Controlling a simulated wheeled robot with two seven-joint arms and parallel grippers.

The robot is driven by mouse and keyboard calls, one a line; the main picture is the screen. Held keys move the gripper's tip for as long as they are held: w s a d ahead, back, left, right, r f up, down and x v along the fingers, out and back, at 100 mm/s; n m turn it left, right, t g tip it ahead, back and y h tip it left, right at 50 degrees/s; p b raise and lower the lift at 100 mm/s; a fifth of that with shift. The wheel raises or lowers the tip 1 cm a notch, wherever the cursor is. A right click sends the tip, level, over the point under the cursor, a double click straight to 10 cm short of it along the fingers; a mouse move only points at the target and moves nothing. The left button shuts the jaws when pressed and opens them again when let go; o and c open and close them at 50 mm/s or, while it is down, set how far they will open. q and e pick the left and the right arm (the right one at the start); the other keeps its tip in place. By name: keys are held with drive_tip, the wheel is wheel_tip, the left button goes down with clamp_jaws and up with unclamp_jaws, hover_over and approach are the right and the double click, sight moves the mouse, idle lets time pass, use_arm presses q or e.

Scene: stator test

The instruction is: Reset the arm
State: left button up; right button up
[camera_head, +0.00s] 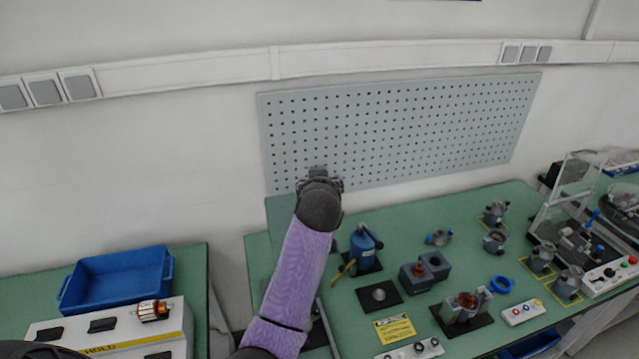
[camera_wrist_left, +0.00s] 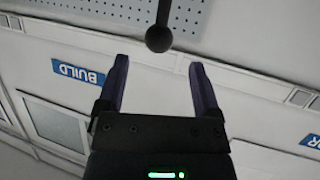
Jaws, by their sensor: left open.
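My left arm, with a purple forearm, rises from the bottom of the head view and stands up in front of the pegboard. My left gripper (camera_head: 318,172) is at its far end, foreshortened and partly hidden by the dark wrist. In the left wrist view its two dark fingers (camera_wrist_left: 158,66) are spread wide with nothing between them. My right gripper is not in view.
A grey pegboard (camera_head: 400,125) is on the wall. A green bench (camera_head: 480,208) holds a blue tool (camera_head: 364,243), a stator part (camera_head: 465,303) and several fixtures.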

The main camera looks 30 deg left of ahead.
use_arm(q)
drive_tip(key=v, duration=0.3)
idle(0.4)
drive_tip(key=s+d+f+m+g+h, duration=0.3)
drive_tip(key=s+d+f, duration=0.2)
drive_tip(key=s, duration=0.4)
drive_tip(key=s+d+f+m+g+h, duration=0.25)
drive_tip(key=s+d+f, duration=0.3)
drive_tip(key=s, duration=0.35)
drive_tip(key=s+d+f+m+g+h, duration=0.2)
drive_tip(key=s+d+f+m+g, duration=0.15)
drive_tip(key=s+f, duration=0.45)
drive_tip(key=s+f+b, duration=0.3)
drive_tip(key=f+b, duration=1.1)
drive_tip(key=f, duration=1.5)
drive_tip(key=s+a+f+b, duration=0.1)
drive_tip(key=s+f+b, duration=0.3)
drive_tip(key=f, duration=0.4)
drive_tip(key=s+f+g+b, duration=0.1)
drive_tip(key=s+f+b, duration=0.4)
drive_tip(key=f, duration=0.4)
drive_tip(key=s+a+f+m+g+b, duration=0.1)
drive_tip(key=s+f+b, duration=0.3)
drive_tip(key=s+f, duration=0.2)
wheel_tip(320, 180, down, 3)
drive_tip(key=shift+a+r+b, duration=0.15)
drive_tip(key=shift+a+b, duration=0.15)
drive_tip(key=shift+b, duration=0.1)
